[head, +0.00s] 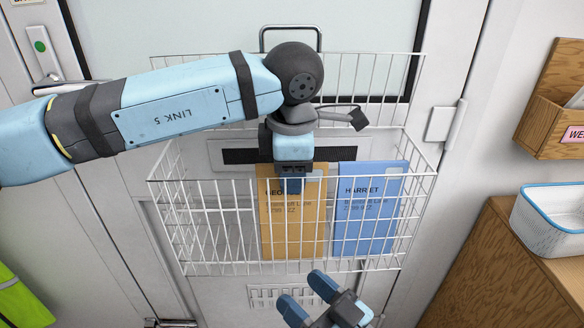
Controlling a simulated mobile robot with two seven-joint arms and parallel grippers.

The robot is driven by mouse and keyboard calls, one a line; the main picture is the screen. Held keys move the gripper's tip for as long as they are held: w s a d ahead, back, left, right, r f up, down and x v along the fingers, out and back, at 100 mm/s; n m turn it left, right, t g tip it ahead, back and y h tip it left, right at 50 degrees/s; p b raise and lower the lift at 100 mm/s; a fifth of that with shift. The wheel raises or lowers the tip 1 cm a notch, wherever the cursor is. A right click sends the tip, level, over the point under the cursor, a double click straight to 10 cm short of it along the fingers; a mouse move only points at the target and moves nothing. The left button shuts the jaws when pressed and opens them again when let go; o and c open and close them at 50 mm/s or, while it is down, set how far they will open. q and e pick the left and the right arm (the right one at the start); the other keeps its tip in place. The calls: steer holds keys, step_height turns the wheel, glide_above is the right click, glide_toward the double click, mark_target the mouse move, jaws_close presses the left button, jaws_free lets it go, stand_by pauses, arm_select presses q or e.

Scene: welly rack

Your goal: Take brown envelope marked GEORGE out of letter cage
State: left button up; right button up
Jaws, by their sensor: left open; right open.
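The white wire letter cage (200,264) hangs on the door. In it the brown envelope (280,240) stands upright behind the front wires, with its printed name partly hidden by my gripper. A blue envelope marked HARRIET (368,215) stands just right of it. My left gripper (292,190) is open and points down at the top of the brown envelope; I cannot tell whether its fingers straddle the paper. My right gripper (308,297) is open and empty, below the cage and in front of the door.
The cage's left part is empty. A wooden wall holder (553,130) with papers is at the upper right. A white basket with a blue rim (550,215) stands on a wooden cabinet (497,265) at right. A yellow hi-vis garment (20,300) shows at lower left.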

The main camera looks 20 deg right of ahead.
arm_select(q)
steer(key=shift+c, duration=0.2)
steer(key=shift+r, duration=0.1)
steer(key=c, duration=0.7)
steer(key=shift+r, duration=0.1)
step_height(320, 180, up, 2)
steer(key=shift+r+p, duration=0.1)
steer(key=shift+p, duration=0.55)
steer(key=shift+r+p, duration=2.4)
steer(key=shift+r, duration=2.4)
jaws_close()
step_height(320, 180, up, 12)
steer(key=s+p, duration=0.2)
steer(key=p, duration=0.4)
steer(key=s+a+b, duration=0.2)
steer(key=s, duration=0.5)
steer(key=s+a+b, duration=0.2)
steer(key=s+a, duration=0.1)
steer(key=s, duration=0.5)
steer(key=shift+s+r+b, duration=0.15)
steer(key=shift+s+b, duration=0.05)
steer(key=shift+b, duration=0.2)
